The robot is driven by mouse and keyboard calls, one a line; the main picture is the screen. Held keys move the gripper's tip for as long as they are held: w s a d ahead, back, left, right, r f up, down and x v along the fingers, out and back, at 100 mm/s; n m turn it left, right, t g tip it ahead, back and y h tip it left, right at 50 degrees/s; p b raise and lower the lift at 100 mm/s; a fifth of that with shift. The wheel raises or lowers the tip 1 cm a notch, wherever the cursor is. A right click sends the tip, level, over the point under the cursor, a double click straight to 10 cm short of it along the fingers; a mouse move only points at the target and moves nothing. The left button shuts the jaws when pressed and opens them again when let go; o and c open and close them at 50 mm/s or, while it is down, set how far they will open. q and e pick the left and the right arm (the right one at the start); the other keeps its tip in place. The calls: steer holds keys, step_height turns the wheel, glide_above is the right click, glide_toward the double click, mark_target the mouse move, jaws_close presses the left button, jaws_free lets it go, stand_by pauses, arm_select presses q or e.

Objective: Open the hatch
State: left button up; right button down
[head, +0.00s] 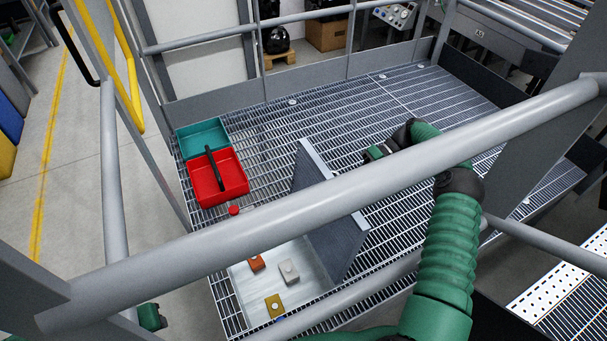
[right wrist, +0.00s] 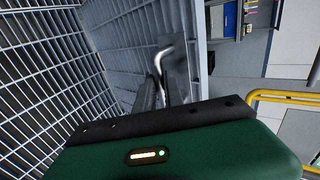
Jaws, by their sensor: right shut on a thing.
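The hatch (head: 335,232) is a dark grey plate standing steeply tilted up from the catwalk grating, beside a pale shallow compartment (head: 240,283). The compartment holds an orange block (head: 257,263), a light grey block (head: 289,271) and a yellow block (head: 274,305). My right gripper (head: 371,154) is on the hatch's far side; the railing hides part of this area. In the right wrist view its jaws (right wrist: 160,88) are shut at a bent metal handle (right wrist: 165,55). A green part of my left gripper (head: 150,317) shows at lower left, its fingers hidden.
A thick grey railing (head: 300,205) crosses in front of the hatch. A red tote (head: 232,172) and a teal bin (head: 203,137) stand on the grating at left, near a red knob (head: 234,210). The grating (head: 345,105) behind is clear.

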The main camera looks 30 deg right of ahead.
steer(key=shift+s+a+f, duration=0.1)
steer(key=shift+f, duration=0.2)
steer(key=c, duration=1.5)
jaws_free()
steer(key=shift+o, duration=0.2)
steer(key=shift+r, duration=0.2)
